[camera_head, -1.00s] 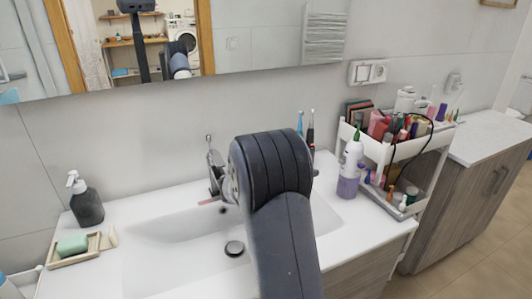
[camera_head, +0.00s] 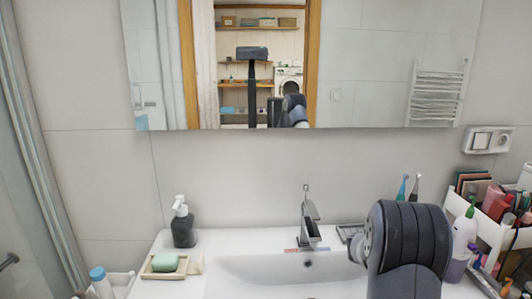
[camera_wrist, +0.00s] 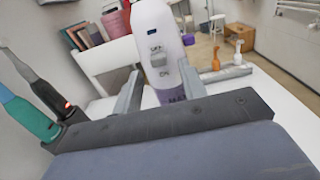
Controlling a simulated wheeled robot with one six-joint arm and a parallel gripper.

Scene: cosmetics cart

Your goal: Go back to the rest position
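My gripper (camera_wrist: 160,88) shows in the wrist view with its two fingers apart. A white and purple bottle-shaped device (camera_wrist: 158,48) with an OFF/ON switch stands just beyond and between the fingers. I see no clear grip on it. In the head view my dark arm link (camera_head: 407,240) rises over the right part of the sink and hides the gripper. The white and purple bottle (camera_head: 463,240) with a green tip stands right of the arm.
The sink (camera_head: 260,268) has a tap (camera_head: 309,222). A dark soap dispenser (camera_head: 183,225) and a green soap (camera_head: 165,263) sit left. Toothbrushes (camera_head: 402,188) stand behind my arm. A filled white cart (camera_head: 490,230) is at right. The mirror (camera_head: 390,65) is above.

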